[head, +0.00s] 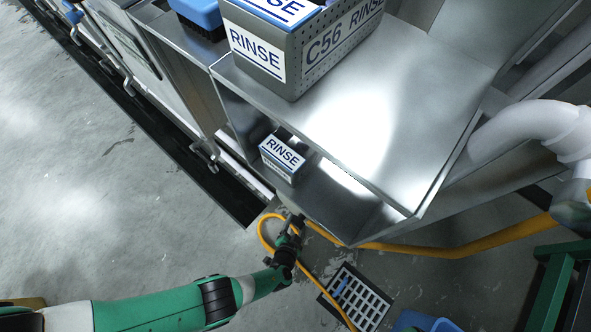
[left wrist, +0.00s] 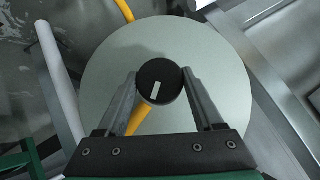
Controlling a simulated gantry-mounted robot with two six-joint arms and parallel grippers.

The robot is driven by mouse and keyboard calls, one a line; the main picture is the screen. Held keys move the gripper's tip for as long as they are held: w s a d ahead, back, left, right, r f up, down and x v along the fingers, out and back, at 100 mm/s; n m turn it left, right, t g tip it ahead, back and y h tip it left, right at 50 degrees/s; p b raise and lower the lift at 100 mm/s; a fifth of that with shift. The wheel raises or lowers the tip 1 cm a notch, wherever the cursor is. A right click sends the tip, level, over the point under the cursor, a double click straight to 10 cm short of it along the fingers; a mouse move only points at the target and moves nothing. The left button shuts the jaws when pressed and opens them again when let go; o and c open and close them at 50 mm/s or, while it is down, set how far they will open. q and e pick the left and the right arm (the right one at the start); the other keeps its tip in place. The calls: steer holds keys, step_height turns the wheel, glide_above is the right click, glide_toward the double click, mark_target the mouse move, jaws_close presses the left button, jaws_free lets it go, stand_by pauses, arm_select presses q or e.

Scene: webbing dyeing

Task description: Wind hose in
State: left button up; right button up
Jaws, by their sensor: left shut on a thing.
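The orange-yellow hose (head: 268,238) loops beside my left gripper (head: 297,222) and trails down across a floor grate. In the left wrist view, parts of the hose (left wrist: 137,118) show at the edge and in front of a large pale round disc (left wrist: 215,88), which looks like the reel face. My left gripper (left wrist: 159,82) has one finger on each side of a round black knob (left wrist: 160,70) with a white mark, in front of the disc. It is shut on this knob. The reel is hard to make out in the head view, beneath the steel bench. My right gripper is not in view.
A steel bench (head: 440,90) with a perforated "C56 RINSE" box (head: 310,55) overhangs the gripper. A small "RINSE" box (head: 281,158) sits just behind it. A thick yellow pipe (head: 440,249) runs right. A floor grate (head: 365,300) lies below. Open floor (head: 110,200) is at left.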

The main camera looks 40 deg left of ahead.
arm_select(q)
steer(key=o, duration=1.4)
steer(key=shift+c, duration=0.2)
steer(key=shift+r, duration=0.1)
steer(key=shift+s+d+r+p, duration=0.15)
steer(key=shift+s+r+p, duration=0.1)
steer(key=shift+p, duration=0.15)
steer(key=p+v, duration=0.7)
steer(key=v, duration=0.4)
steer(key=shift+f, duration=0.2)
